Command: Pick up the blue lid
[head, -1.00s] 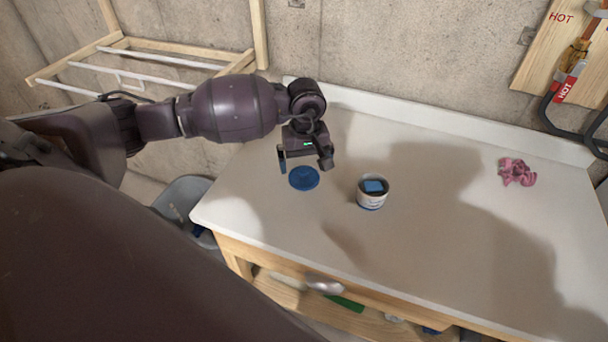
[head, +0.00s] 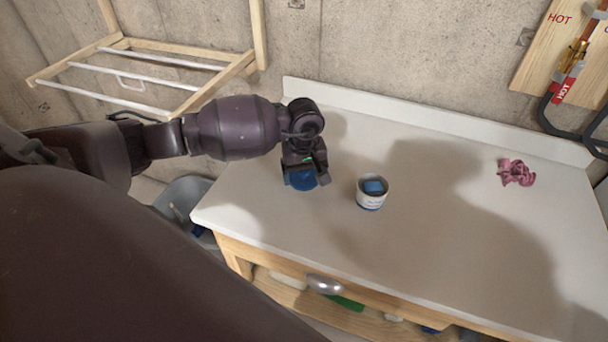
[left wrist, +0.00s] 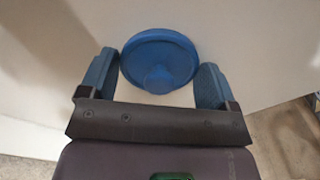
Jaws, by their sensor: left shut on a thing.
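The blue lid (head: 304,183) is round and lies at the left part of the white countertop, partly hidden by my left gripper (head: 306,179). In the left wrist view the lid (left wrist: 160,50) shows its disc and a round knob, between the two blue finger pads of the left gripper (left wrist: 157,66). The left gripper points down from above and is shut on the lid. I cannot tell whether the lid is clear of the countertop. My right gripper is not in view.
A white tub (head: 370,201) with something blue inside stands just right of the lid on the countertop (head: 300,235). A crumpled pink cloth (head: 517,173) lies far right. A wooden drying rack (head: 150,75) is at the wall, and a grey bin (head: 183,196) stands below the left edge.

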